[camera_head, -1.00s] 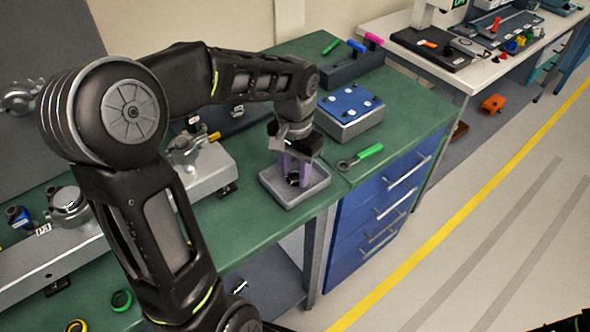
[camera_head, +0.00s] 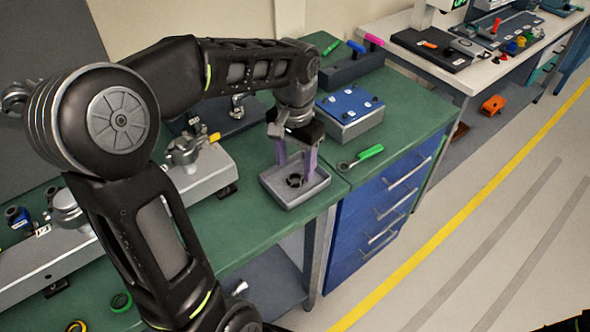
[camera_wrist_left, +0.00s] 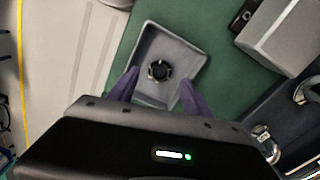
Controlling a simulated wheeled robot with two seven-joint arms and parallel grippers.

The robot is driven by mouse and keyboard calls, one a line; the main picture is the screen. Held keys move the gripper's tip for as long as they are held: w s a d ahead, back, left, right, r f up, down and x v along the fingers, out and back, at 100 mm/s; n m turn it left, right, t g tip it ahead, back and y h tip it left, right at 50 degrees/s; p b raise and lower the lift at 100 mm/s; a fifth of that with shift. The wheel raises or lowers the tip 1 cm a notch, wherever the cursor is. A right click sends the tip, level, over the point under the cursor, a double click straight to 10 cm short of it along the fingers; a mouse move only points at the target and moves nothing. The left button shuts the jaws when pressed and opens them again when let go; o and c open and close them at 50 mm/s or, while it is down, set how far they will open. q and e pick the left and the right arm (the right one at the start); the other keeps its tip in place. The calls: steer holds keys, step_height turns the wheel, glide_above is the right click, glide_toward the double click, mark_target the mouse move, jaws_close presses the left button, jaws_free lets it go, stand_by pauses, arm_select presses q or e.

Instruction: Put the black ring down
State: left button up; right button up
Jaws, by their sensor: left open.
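The black ring (camera_head: 295,181) lies in the grey tray (camera_head: 318,189) on the green bench. It also shows in the left wrist view (camera_wrist_left: 159,71), near the middle of the tray floor (camera_wrist_left: 172,45). My left gripper (camera_head: 297,167) is over the tray with its purple fingers pointing down and spread wide apart. In the left wrist view the fingers (camera_wrist_left: 158,90) stand on either side of the ring, with clear gaps between them and it. The gripper is open and holds nothing. My right gripper does not show.
A blue-topped block (camera_head: 350,104) stands behind the tray. A green-handled wrench (camera_head: 361,157) lies to its right. A grey rail with clamps (camera_head: 205,172) is to the left. Blue drawers (camera_head: 380,205) are below the bench's right end. Green and yellow rings lie at the front left.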

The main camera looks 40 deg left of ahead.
mark_target(295, 178)
arm_select(q)
step_height(295, 178, up, 9)
steer(key=shift+f, duration=0.15)
stand_by(0.6)
